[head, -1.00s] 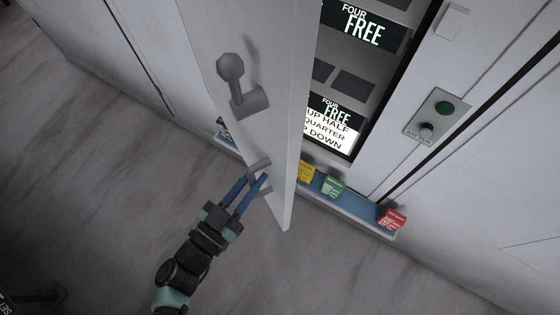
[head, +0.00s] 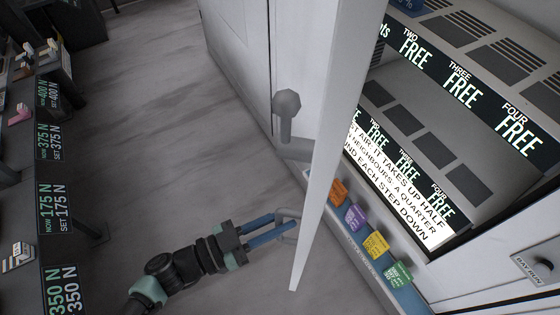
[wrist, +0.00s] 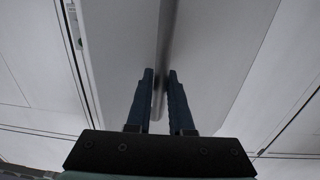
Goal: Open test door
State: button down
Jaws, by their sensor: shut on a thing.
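The white test door (head: 330,130) stands open, seen nearly edge-on in the head view. A grey lever with a round knob (head: 287,103) sits on its outer face. My gripper (head: 285,222) is at a grey looped handle (head: 291,213) low on the door, its blue fingers closed on it. In the wrist view the two fingers (wrist: 160,90) lie on either side of the handle's bar, against the pale door panel (wrist: 222,50). Behind the door is the bay (head: 440,110), with dark panels and lit signs reading FREE.
A blue ledge (head: 372,262) below the bay holds orange, purple, yellow and green blocks. A control plate marked BAY RUN (head: 538,266) is at the right. Dark benches with number displays (head: 55,205) stand at the left. The grey floor (head: 170,130) between is clear.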

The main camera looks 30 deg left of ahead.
jog(key=c, duration=0.8)
grip_release()
jog(key=shift+w, duration=0.15)
jog(key=b+v, duration=0.3)
jog(key=v, duration=1)
jog(key=shift+b, duration=0.35)
